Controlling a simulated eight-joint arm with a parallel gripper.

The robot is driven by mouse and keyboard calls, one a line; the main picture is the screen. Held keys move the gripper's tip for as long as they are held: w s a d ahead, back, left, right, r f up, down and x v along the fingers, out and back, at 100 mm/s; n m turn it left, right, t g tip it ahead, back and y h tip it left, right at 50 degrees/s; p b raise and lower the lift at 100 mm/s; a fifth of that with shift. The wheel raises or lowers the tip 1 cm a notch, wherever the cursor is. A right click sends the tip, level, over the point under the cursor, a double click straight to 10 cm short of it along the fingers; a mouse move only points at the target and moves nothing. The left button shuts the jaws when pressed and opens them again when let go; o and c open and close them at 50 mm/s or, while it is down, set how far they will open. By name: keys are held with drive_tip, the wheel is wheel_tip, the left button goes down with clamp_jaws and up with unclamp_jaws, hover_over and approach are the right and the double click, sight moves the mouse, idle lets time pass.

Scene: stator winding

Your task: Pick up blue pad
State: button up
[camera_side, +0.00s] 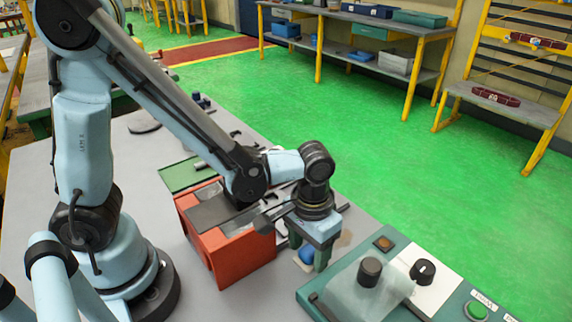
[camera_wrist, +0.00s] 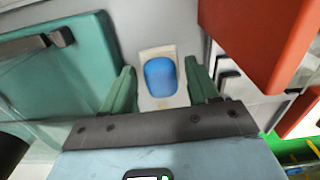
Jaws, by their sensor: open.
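The blue pad (camera_wrist: 160,76) is a rounded blue piece lying on a pale base (camera_wrist: 157,50) in the wrist view, between and just beyond my fingertips. My gripper (camera_wrist: 160,82) has two green fingers, spread apart, one on each side of the pad with a gap to both. In the side view my gripper (camera_side: 308,258) points down over the table, and part of the blue pad (camera_side: 307,256) shows between the fingers. The rest of the pad is hidden by them there.
A red-orange block (camera_side: 240,258) stands left of my gripper. A green control box (camera_side: 340,295) with knobs stands close on the right. A green plate (camera_side: 187,174) lies behind the block. Grey table (camera_side: 130,180) shows around them.

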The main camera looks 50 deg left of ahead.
sight(308, 249)
drive_tip(key=shift+f, duration=0.35)
drive_tip(key=c, duration=0.8)
drive_tip(key=shift+r, duration=0.1)
drive_tip(key=shift+r, duration=4.95)
